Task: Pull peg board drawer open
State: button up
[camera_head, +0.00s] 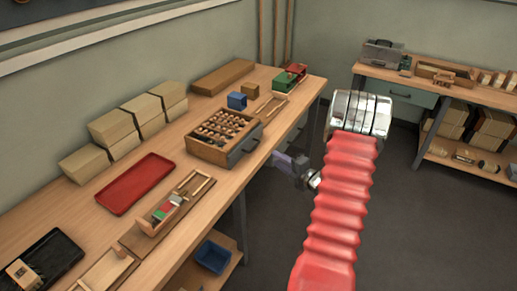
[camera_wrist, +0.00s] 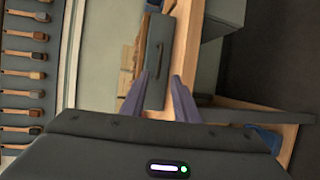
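The peg board (camera_head: 222,130) is a wooden box with rows of pegs on top, standing on the long workbench in the head view. Its dark grey drawer front (camera_head: 243,147) with a handle faces right, flush against the box as far as I can see. In the wrist view, the drawer front (camera_wrist: 158,55) with its handle lies beyond and between my fingertips. My gripper (camera_wrist: 160,77) is open and empty, its two purple fingers apart. In the head view my gripper (camera_head: 277,160) is right of the drawer front with a gap between them.
The workbench (camera_head: 85,213) also carries a red tray (camera_head: 135,183), cardboard boxes (camera_head: 113,127) and a blue box (camera_head: 236,101). A blue bin (camera_head: 212,257) sits on the lower shelf. A second bench (camera_head: 395,89) stands at the back right. Floor between the benches is clear.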

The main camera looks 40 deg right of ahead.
jog(key=w+f, duration=0.1)
jog(key=w, duration=0.8)
jog(key=w+f, duration=0.1)
jog(key=w, duration=0.3)
jog(key=shift+w+d+f, duration=0.3)
jog(key=shift+d+f, duration=0.05)
jog(key=shift+d, duration=0.05)
jog(key=shift+c, duration=0.3)
grip_shut()
